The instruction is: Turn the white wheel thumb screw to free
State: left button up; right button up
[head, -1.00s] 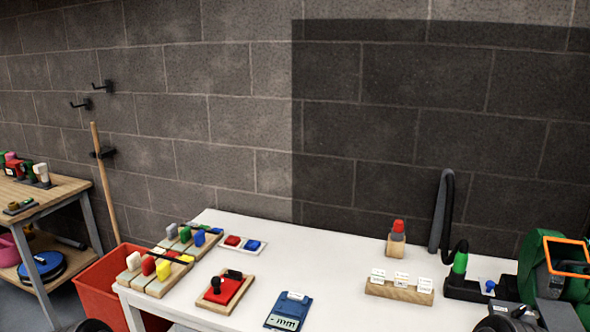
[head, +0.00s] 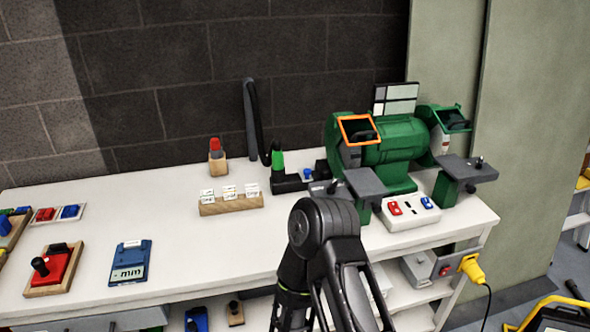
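A green bench grinder (head: 390,150) stands at the right part of the white bench. Its left wheel (head: 349,155) looks grey and sits under an orange-framed eye shield. Its right wheel (head: 440,141) looks paler, under a green-framed shield. A dark tool rest (head: 366,182) is in front of the left wheel, with a small dark knob (head: 334,187) near it. The right tool rest (head: 468,169) has a dark knob (head: 479,162) on top. I cannot tell for sure which small part is the thumb screw, or its setting. Neither of my grippers shows; one black arm of mine rises at bottom centre.
A red-and-blue switch box (head: 411,212) sits before the grinder. A wooden label block (head: 231,204), a blue gauge block (head: 130,262) and a red block with a black knob (head: 55,270) lie on the white bench (head: 170,220). A yellow plug (head: 472,269) hangs at its right end.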

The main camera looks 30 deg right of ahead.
aim_at(478, 165)
jog(key=z, duration=2.2)
jog(key=i+l+u, duration=0.15)
jog(key=l, duration=0.3)
jog(key=i+l+u, duration=0.15)
jog(key=i+l, duration=0.15)
jog(key=l, duration=0.15)
jog(key=i+l+u, duration=0.15)
jog(key=l, duration=0.3)
jog(key=i+l+u, duration=0.15)
jog(key=l, duration=0.35)
jog(key=i+l+u, duration=0.15)
jog(key=l, duration=0.35)
jog(key=i+l+u, duration=0.2)
jog(key=l, duration=0.35)
jog(key=l+u, duration=0.15)
jog(key=l, duration=0.4)
